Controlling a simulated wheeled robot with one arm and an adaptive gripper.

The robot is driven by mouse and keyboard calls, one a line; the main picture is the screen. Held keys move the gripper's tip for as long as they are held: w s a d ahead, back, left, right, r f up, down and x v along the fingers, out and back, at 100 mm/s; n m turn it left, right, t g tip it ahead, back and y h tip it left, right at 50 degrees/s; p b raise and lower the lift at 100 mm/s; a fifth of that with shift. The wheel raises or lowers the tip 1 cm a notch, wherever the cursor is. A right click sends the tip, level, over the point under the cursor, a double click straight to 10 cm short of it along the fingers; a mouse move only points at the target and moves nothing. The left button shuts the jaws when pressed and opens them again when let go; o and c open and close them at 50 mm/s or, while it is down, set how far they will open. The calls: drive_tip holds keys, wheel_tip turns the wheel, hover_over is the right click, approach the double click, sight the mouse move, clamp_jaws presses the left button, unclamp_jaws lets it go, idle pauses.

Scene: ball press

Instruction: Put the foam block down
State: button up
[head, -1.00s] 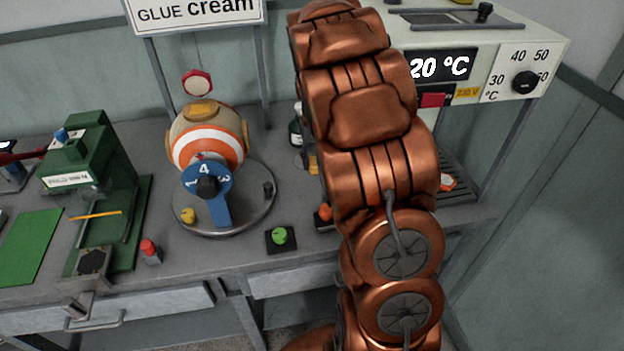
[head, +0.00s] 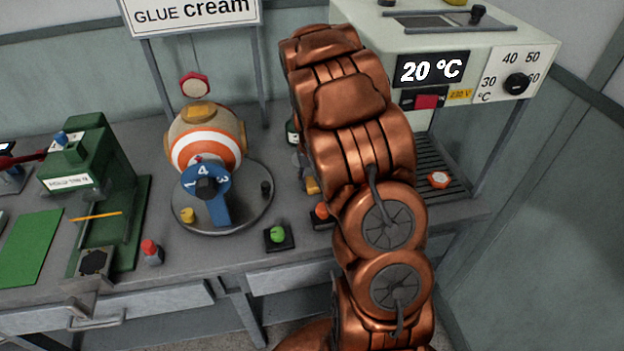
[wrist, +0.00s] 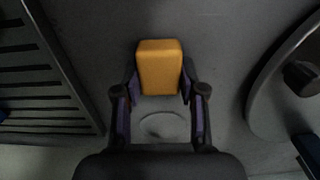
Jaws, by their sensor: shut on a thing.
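The foam block (wrist: 160,68) is a yellow-orange block between the fingers of my gripper (wrist: 160,88) in the wrist view. My gripper is shut on its sides. Grey bench top lies under and around it, and I cannot tell whether the block touches the bench. In the head view only a small part of the foam block (head: 312,186) shows left of my copper arm, behind the orange-red button. My arm hides most of the gripper there.
The dispenser's slatted grate (head: 447,172) is right of my arm; it is at the left in the wrist view (wrist: 45,80). The round grey turntable (head: 240,205) is left of my arm. A green button (head: 278,234) and an orange-red button (head: 321,212) sit near the bench's front.

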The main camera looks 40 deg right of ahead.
sight(312, 180)
drive_tip(key=o, duration=0.9)
drive_tip(key=shift+f, duration=0.1)
wheel_tip(312, 180, up, 12)
drive_tip(key=b, duration=0.3)
drive_tip(key=s+a+r+n, duration=0.2)
drive_tip(key=s+a+r, duration=0.2)
drive_tip(key=s+a, duration=0.95)
drive_tip(key=s+a+n, duration=0.1)
drive_tip(key=s+a, duration=0.1)
drive_tip(key=s, duration=0.4)
drive_tip(key=s+a+f+g, duration=0.1)
drive_tip(key=s+a, duration=0.2)
drive_tip(key=s, duration=0.3)
drive_tip(key=s+a+f+n, duration=0.1)
drive_tip(key=s+a, duration=0.1)
drive_tip(key=s, duration=0.3)
drive_tip(key=shift+s+a+f+n+g, duration=0.1)
drive_tip(key=shift+s+a+n+g, duration=0.2)
drive_tip(key=shift+s+a+g, duration=0.1)
